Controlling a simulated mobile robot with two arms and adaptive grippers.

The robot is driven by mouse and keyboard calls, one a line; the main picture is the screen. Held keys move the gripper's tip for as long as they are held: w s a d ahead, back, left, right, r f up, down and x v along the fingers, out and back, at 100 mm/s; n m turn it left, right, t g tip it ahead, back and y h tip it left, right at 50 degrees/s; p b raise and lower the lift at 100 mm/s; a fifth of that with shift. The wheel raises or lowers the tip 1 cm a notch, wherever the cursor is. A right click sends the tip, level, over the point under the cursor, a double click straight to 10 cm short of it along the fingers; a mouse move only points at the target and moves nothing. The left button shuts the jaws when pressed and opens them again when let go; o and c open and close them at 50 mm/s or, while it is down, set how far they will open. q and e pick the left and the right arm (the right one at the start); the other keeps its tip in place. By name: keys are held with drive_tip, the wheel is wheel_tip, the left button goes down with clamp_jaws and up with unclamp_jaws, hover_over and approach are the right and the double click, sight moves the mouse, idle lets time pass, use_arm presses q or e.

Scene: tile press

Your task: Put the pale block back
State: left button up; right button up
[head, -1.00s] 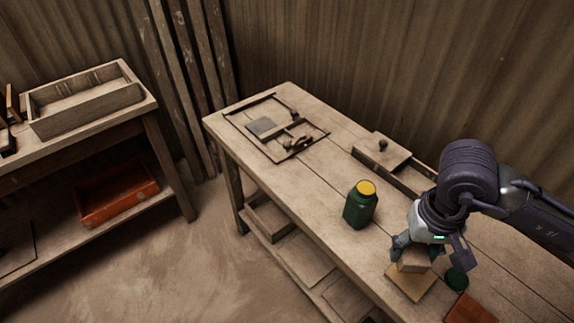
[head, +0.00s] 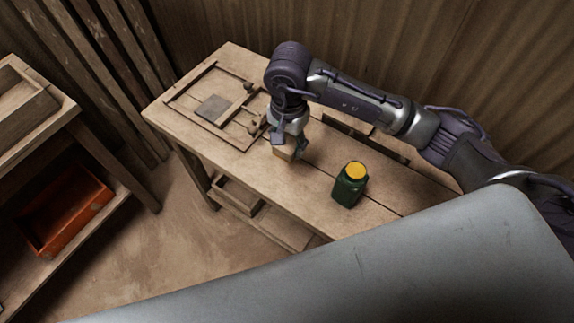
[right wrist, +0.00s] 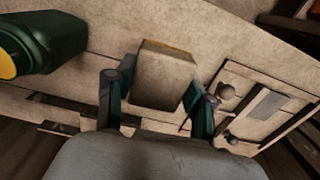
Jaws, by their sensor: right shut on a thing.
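The pale block (head: 284,153) is held in my right gripper (head: 290,143), over the workbench between the framed press and the green jar. In the right wrist view the block (right wrist: 163,77) sits between the two fingers of the gripper (right wrist: 157,95), which are shut on it. I cannot tell how far it is above the bench top. The framed press (head: 180,98) lies at the bench's far left end, with a grey tile (head: 213,108) in it and small knobs by its bars. It also shows in the right wrist view (right wrist: 290,122). My left gripper is not in view.
A green jar with a yellow lid (head: 349,184) stands on the workbench (head: 250,190), to the right of the block. An orange bin (head: 62,210) is on the left shelf. A large grey surface covers the lower right.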

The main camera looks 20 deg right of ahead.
drive_tip(key=p, duration=0.1)
hover_over(287, 171)
wheel_tip(287, 171, down, 6)
drive_tip(key=shift+s+f, duration=0.1)
drive_tip(key=shift+f, duration=0.05)
wheel_tip(287, 171, down, 3)
drive_tip(key=shift+r+p, duration=0.1)
drive_tip(key=shift+p, duration=0.35)
drive_tip(key=shift+f, duration=0.45)
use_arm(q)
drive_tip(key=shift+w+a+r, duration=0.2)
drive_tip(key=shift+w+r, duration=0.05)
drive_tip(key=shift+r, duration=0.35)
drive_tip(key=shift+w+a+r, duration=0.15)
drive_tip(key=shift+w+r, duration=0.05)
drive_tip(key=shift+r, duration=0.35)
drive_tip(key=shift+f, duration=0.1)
use_arm(e)
drive_tip(key=shift+f, duration=0.1)
drive_tip(key=shift+f, duration=0.1)
drive_tip(key=o, duration=1.1)
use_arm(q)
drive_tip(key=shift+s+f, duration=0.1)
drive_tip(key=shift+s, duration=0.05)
